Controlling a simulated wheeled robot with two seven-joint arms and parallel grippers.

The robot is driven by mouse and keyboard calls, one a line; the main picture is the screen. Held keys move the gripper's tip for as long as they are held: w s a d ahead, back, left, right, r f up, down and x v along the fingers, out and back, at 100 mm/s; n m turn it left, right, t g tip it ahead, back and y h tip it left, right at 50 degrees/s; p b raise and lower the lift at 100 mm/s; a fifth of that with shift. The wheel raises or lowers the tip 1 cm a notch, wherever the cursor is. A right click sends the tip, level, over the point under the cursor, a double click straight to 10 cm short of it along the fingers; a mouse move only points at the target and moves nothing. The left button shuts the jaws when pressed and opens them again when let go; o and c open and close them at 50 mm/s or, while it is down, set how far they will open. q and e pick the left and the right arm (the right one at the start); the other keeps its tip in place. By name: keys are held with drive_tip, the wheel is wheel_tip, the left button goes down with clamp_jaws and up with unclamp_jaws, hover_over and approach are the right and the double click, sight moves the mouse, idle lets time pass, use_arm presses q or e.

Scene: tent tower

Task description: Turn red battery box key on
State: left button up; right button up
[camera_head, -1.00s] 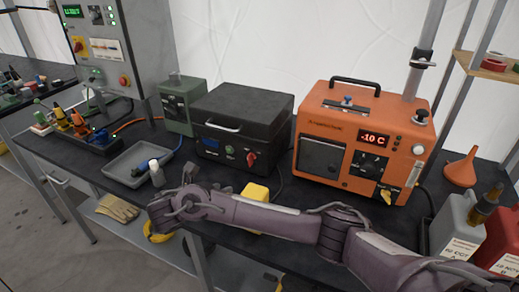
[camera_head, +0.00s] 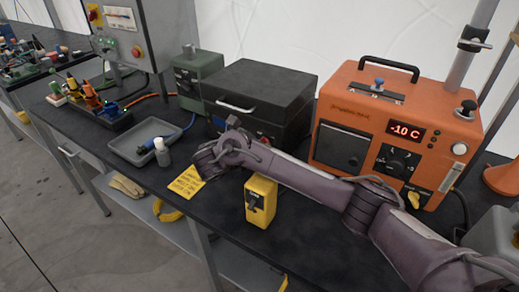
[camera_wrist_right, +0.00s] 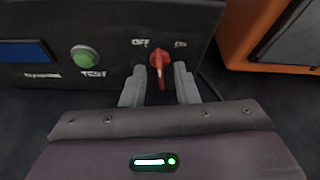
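The black battery box (camera_head: 262,98) stands on the dark table in the head view, left of the orange heater. In the right wrist view its front panel (camera_wrist_right: 110,15) shows a blue display, a green test button and the red key (camera_wrist_right: 159,66) between the OFF and ON marks. The key's handle points down. My right gripper (camera_wrist_right: 160,85) is in front of the panel with its two fingers apart, one on each side of the key. My left gripper is not in view.
The orange heater (camera_head: 350,110) reads -10 C to the right of the box. A yellow box (camera_head: 261,201), a yellow note (camera_head: 187,181) and a grey tray (camera_head: 133,154) lie near my arm. A green box (camera_head: 199,77) stands left of the battery box.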

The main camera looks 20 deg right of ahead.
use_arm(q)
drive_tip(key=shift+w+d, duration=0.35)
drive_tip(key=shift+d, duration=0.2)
use_arm(e)
drive_tip(key=shift+w+d+f, duration=0.1)
drive_tip(key=shift+w+d, duration=0.05)
drive_tip(key=shift+d, duration=0.1)
clamp_jaws()
drive_tip(key=shift+d+f+m+t+y+b, duration=0.1)
drive_tip(key=shift+f+m+t+y+b, duration=0.1)
drive_tip(key=shift+m+t+y+b, duration=0.55)
drive_tip(key=shift+r+m+b, duration=0.1)
drive_tip(key=shift+m+b, duration=0.35)
drive_tip(key=shift+m, duration=0.2)
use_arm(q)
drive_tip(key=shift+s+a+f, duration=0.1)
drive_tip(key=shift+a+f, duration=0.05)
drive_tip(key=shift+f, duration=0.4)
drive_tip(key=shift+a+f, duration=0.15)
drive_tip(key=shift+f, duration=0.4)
use_arm(e)
drive_tip(key=shift+r, duration=0.1)
unclamp_jaws()
